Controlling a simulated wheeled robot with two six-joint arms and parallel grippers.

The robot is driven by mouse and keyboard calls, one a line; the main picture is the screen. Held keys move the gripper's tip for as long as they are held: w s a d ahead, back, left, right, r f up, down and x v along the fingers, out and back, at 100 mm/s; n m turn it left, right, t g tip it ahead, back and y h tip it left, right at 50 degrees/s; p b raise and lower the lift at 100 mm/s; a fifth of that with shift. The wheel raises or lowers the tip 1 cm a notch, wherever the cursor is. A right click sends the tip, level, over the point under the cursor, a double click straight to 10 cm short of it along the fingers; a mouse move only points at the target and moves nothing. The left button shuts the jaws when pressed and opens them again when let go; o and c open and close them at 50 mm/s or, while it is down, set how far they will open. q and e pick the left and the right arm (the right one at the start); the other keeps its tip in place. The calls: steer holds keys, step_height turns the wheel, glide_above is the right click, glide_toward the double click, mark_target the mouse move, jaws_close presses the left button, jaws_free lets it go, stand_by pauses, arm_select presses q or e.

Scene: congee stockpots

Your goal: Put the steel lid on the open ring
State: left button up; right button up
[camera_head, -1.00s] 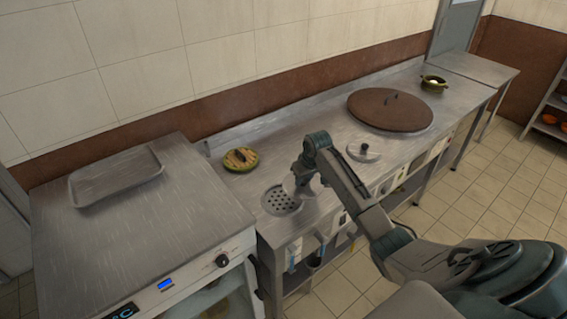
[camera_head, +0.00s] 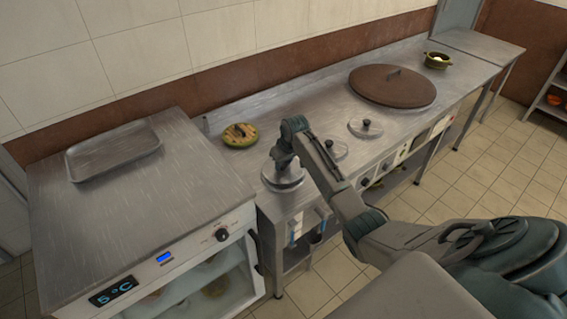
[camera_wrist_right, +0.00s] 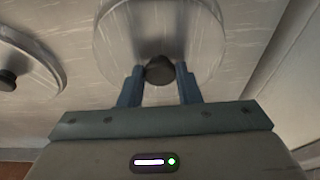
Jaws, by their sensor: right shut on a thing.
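The steel lid (camera_head: 283,181) is at the front left of the long steel counter, round with a dark knob. In the right wrist view the lid (camera_wrist_right: 160,28) spreads beyond my fingers. My right gripper (camera_head: 283,163) is above the lid and shut on its dark knob; the two fingertips (camera_wrist_right: 159,74) flank the knob in the wrist view. The open ring is hidden under the lid and gripper. I cannot tell whether the lid touches it or is slightly above. My left gripper is not in view.
Two other knobbed lids (camera_head: 366,127) (camera_head: 336,149) sit to the right, the nearer partly behind my arm. A large brown lid (camera_head: 392,86), a green round dish (camera_head: 240,135) and a bowl (camera_head: 437,60) stand farther back. A fridge unit with a tray (camera_head: 112,152) is left.

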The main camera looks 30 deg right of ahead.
steer(key=shift+f, duration=0.35)
steer(key=shift+r, duration=0.1)
stand_by(0.5)
steer(key=shift+p, duration=0.4)
stand_by(0.6)
steer(key=shift+p, duration=0.45)
steer(key=shift+f+b, duration=0.3)
steer(key=shift+f, duration=0.35)
steer(key=o, duration=0.7)
steer(key=shift+o, duration=0.2)
